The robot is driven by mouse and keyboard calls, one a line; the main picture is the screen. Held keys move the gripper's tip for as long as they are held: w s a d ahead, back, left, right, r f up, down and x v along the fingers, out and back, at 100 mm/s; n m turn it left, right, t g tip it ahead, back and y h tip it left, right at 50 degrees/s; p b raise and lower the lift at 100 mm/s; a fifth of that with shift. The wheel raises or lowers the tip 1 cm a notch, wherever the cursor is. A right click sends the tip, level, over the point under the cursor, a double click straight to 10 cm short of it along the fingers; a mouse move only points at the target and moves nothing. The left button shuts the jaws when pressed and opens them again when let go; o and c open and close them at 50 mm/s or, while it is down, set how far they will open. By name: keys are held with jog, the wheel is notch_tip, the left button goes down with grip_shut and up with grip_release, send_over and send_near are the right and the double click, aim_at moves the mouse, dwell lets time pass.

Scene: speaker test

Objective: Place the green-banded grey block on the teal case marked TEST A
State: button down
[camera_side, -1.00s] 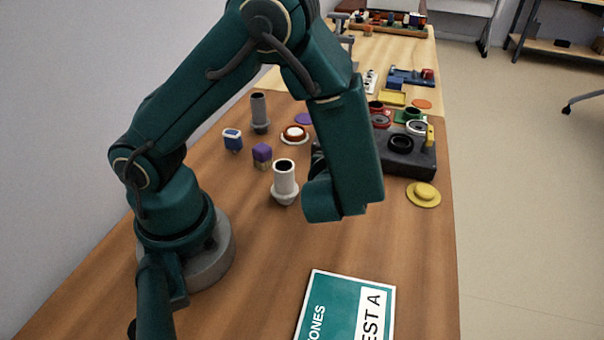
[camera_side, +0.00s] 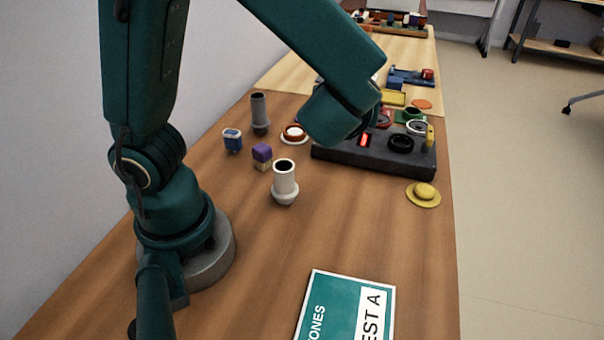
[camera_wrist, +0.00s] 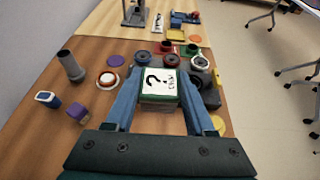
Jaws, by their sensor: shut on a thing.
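The teal case marked TEST A (camera_side: 340,306) lies flat on the wooden table at the front in the side view, cut off by the bottom edge. The green-banded grey block (camera_wrist: 158,82) shows in the wrist view with a white top marked with a question mark and small writing. My gripper (camera_wrist: 160,92) has its two blue fingers on either side of the block and is shut on it. In the side view my wrist hides the gripper and the block, near the left part of the dark box, away from the case.
A dark box (camera_side: 360,156) with coloured rings stands at the back right. A white bottle-like piece (camera_side: 285,180), a purple block (camera_side: 262,152), a blue block (camera_side: 232,138), a grey cylinder (camera_side: 259,112) and a yellow knobbed disc (camera_side: 424,192) stand around. The table between the white piece and case is clear.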

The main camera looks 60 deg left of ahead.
jog(key=s+f+n+g, duration=0.3)
jog(key=s+n+g, duration=0.4)
jog(key=n+g, duration=0.25)
jog(key=s+f+n+g, duration=0.3)
jog(key=s+n+g, duration=0.3)
jog(key=n+g, duration=0.3)
jog(key=s+d+r+n+g+h, duration=0.15)
jog(key=d+n+g+h, duration=0.35)
jog(key=n+h, duration=0.5)
jog(key=w+d+r+n+t+h, duration=0.55)
jog(key=n+h, duration=0.25)
jog(key=h, duration=0.2)
jog(key=g, duration=0.1)
send_over(347, 320)
jog(key=shift+m+y, duration=0.3)
jog(key=shift+m, duration=0.05)
notch_tip(347, 320, down, 12)
jog(key=shift+a+r, duration=0.1)
jog(key=shift+f, duration=2.1)
